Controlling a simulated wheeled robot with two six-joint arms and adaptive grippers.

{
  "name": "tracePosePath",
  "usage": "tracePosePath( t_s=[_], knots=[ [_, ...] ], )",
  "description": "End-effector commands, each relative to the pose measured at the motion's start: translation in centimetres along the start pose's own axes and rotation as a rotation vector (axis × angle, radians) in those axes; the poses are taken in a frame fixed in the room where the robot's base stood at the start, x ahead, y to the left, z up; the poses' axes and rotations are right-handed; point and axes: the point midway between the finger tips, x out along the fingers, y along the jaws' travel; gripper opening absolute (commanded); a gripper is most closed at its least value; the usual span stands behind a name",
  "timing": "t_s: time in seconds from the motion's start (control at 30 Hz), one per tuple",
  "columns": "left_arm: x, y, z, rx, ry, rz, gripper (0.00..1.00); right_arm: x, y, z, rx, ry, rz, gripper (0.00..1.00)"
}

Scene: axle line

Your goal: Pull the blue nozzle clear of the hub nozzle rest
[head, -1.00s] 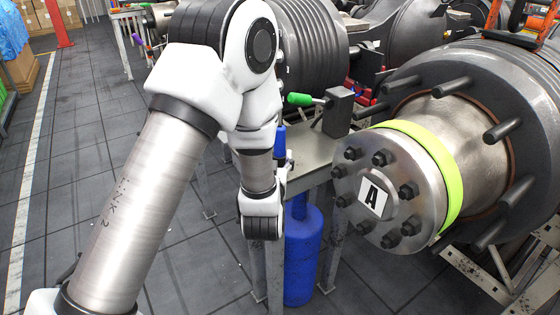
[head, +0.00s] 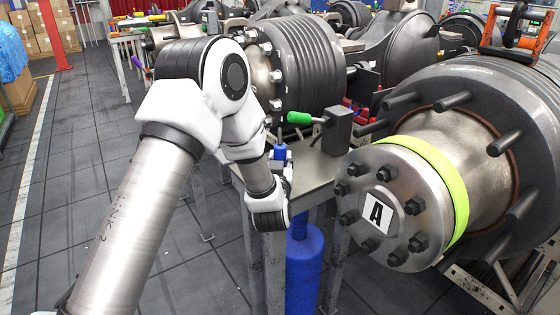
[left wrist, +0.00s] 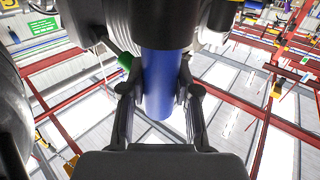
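The blue nozzle (left wrist: 160,80) runs down between the two fingers of my left gripper (left wrist: 160,92) in the left wrist view. The finger pads appear to press on it from both sides. Its upper end meets a dark round body (left wrist: 150,22); whether it still sits in the rest is hidden. In the head view a small blue piece (head: 280,152) shows beside my left wrist, above the grey stand's top (head: 312,172); my wrist hides the fingers there. My right gripper is not in view.
A block with a green-tipped lever (head: 299,118) is on the stand. A flanged hub marked A (head: 420,192) with a yellow-green ring fills the right. A large blue cylinder (head: 303,270) hangs or stands below. Floor at left is clear.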

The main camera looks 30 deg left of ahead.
Motion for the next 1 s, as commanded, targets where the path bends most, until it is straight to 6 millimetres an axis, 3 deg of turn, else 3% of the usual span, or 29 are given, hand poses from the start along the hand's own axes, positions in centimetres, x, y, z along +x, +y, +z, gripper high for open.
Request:
tracePosePath(
  t_s=[0.33,0.73,1.0],
  knots=[
    [0.0,0.0,-0.5,-0.001,0.002,0.0,0.0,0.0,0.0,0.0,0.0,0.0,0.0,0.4],
    [0.0,0.0,-8.9,-0.002,0.004,0.0,0.0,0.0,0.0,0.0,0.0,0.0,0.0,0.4],
    [0.0,0.0,-10.0,0.0,0.0,0.0,0.0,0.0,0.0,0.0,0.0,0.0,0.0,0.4]
  ],
)
